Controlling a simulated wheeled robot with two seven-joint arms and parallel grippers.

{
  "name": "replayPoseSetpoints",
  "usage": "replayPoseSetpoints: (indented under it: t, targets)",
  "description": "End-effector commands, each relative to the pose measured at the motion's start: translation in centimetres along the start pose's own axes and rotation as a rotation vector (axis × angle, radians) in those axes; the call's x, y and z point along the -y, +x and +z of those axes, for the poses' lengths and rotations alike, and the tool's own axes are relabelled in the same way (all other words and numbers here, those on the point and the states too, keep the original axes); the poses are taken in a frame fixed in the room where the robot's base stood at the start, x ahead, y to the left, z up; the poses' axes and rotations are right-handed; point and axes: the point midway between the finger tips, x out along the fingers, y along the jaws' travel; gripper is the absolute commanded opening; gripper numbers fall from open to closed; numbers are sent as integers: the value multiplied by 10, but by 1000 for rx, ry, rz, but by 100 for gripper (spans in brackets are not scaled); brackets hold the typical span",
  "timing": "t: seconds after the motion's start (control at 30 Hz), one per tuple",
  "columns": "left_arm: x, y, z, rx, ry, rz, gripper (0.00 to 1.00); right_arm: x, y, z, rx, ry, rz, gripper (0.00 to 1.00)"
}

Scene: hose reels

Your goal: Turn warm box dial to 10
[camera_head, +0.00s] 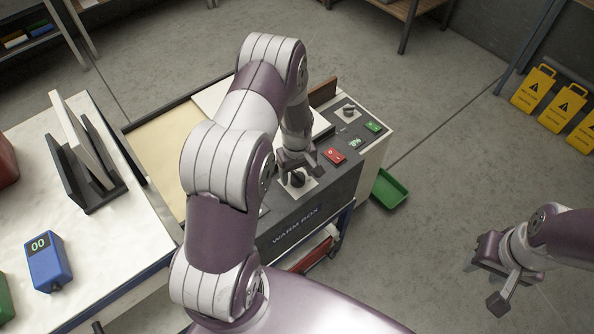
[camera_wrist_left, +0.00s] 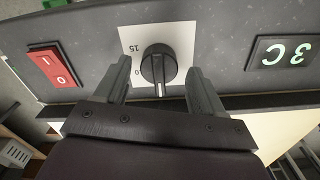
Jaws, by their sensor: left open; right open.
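The warm box (camera_head: 298,232) stands in the middle of the head view, its name on the front. Its black dial (camera_head: 297,180) sits on a white plate on the sloped panel. In the left wrist view the dial (camera_wrist_left: 158,64) has a ridge pointing down, and the plate (camera_wrist_left: 184,35) shows a 15 and a 0 at its left; other marks are hidden. My left gripper (camera_head: 298,168) is open at the dial, one finger on each side, with gaps showing. My right gripper (camera_head: 490,283) is open and empty over the floor at lower right.
A red switch (camera_head: 335,156), a green switch (camera_head: 373,126) and a second dial (camera_head: 348,111) share the panel. A lit display (camera_wrist_left: 283,52) shows in the wrist view. A white table (camera_head: 30,190) with a blue 00 box (camera_head: 48,262) stands left. Yellow signs (camera_head: 563,108) stand right.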

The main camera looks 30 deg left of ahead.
Motion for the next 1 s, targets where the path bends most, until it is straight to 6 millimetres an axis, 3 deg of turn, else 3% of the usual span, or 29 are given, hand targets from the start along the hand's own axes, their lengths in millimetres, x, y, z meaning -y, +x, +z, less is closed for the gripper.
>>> replayPoseSetpoints:
  t: [0.3,0.47,0.77,1.0]
  targets:
    - [0,3,0,0,1,0,65,0,0,0,0,0,0,43]
    - [0,3,0,0,1,0,13,0,0,0,0,0,0,43]
    - [0,3,0,0,21,0,13,0,0,0,0,0,0,43]
    - [-1,2,0,-1,137,1,13,0,1,0,0,0,0,43]
